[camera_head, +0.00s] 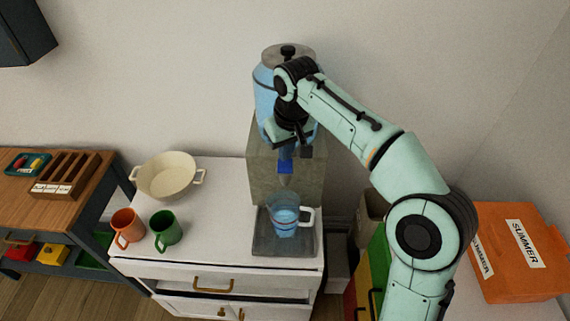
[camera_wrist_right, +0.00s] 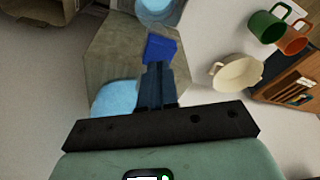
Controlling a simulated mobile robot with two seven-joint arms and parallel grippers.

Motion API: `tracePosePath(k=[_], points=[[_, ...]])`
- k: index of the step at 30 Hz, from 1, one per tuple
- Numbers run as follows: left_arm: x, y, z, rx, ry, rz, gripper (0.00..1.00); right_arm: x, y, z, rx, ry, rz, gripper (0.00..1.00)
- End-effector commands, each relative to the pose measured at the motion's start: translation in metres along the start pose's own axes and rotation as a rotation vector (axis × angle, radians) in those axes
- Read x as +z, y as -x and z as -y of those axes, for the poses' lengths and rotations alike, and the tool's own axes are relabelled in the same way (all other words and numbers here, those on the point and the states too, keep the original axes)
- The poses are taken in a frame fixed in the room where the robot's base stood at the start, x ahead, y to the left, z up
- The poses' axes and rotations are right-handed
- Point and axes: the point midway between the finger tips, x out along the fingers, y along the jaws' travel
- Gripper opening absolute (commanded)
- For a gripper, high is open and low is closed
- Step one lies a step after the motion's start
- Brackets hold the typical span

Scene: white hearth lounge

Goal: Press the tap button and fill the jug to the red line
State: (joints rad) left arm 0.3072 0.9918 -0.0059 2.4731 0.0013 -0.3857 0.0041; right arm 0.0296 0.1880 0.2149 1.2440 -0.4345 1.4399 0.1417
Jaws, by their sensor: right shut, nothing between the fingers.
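The clear jug (camera_head: 285,222) stands upright on the grey base under the tap, with blue water in it. Its handle points right; I cannot make out the red line. The blue tap button (camera_head: 285,167) is on the front of the stone-coloured dispenser (camera_head: 262,180). My right gripper (camera_head: 286,153) is shut and empty, its fingertips at the button. In the right wrist view, the fingertips (camera_wrist_right: 157,66) overlap the lower edge of the blue button (camera_wrist_right: 161,46); I cannot tell whether they press it. The jug (camera_wrist_right: 158,10) is partly cut off there. My left gripper is out of view.
A blue water tank (camera_head: 264,95) sits atop the dispenser. A cream pot (camera_head: 167,176), an orange mug (camera_head: 127,228) and a green mug (camera_head: 165,229) stand on the white cabinet, left of the jug.

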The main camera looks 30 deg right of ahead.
Motion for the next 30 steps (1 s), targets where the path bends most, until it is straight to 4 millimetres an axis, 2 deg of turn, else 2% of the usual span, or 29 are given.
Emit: tracePosePath(k=[24, 30], points=[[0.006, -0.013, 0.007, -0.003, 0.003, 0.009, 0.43, 0.004, -0.022, 0.0, 0.0, 0.0, 0.001, 0.0], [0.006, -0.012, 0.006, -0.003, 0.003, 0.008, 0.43, 0.004, -0.02, 0.0, 0.0, 0.0, 0.001, 0.0]])
